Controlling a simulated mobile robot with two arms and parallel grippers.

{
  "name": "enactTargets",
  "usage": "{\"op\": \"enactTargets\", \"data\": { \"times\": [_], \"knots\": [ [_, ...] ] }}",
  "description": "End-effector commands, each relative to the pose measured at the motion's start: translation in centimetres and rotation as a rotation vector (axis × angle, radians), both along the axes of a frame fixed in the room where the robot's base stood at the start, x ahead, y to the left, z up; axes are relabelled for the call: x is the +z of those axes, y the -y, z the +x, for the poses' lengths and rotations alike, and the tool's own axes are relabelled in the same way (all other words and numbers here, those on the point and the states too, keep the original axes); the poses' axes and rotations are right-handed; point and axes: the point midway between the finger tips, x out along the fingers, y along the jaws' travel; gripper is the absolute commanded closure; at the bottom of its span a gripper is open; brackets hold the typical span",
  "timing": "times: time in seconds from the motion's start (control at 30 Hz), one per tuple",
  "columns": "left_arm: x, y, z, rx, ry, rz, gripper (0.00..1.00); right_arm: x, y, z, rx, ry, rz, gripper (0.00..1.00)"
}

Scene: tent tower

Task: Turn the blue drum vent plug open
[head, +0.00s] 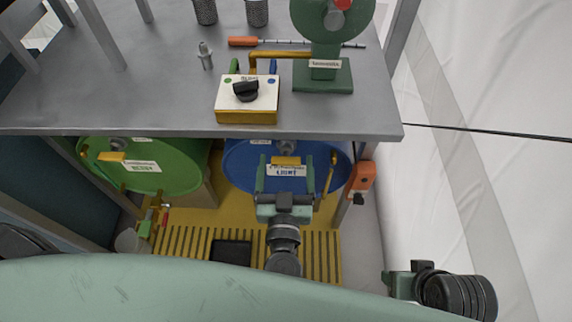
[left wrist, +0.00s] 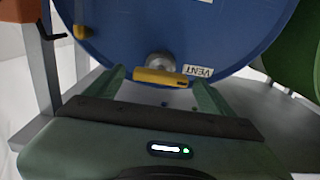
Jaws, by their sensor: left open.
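The blue drum (head: 238,165) lies under the grey bench, its round face toward me. Its vent plug, a grey hub with a yellow bar handle (head: 286,160), is near the top of that face. In the left wrist view the yellow handle (left wrist: 160,77) lies nearly level, beside a white VENT label (left wrist: 200,71). My left gripper (head: 285,168) is open in front of the drum, its fingers on either side of the handle. Whether they touch it I cannot tell. My right gripper (head: 402,282) is at the lower right, away from the drum; its jaw opening is unclear.
A green drum (head: 178,174) with a similar yellow handle is to the left. The bench top (head: 140,85) overhangs both drums and carries a switch box (head: 247,101) and a green stand (head: 323,77). An orange box (head: 362,177) is on the right bench leg.

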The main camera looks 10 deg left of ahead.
Motion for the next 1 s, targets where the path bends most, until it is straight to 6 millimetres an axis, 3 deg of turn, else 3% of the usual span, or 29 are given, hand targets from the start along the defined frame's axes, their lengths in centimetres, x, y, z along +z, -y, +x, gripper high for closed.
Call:
{"op": "enactTargets", "data": {
  "times": [0.27, 0.5, 1.0],
  "knots": [
    [0.0, 0.0, 0.3, -0.001, 0.000, 0.001, 0.16, 0.0, 0.0, 0.0, 0.000, 0.000, 0.000, 0.47],
    [0.0, 0.0, 0.2, -0.001, 0.000, 0.001, 0.79, -0.1, 0.0, 0.0, 0.000, 0.000, 0.000, 0.47],
    [0.2, -0.1, 0.2, -0.001, 0.025, -0.135, 0.79, 1.5, 0.0, 0.0, 0.000, 0.000, 0.000, 0.47]
  ]
}}
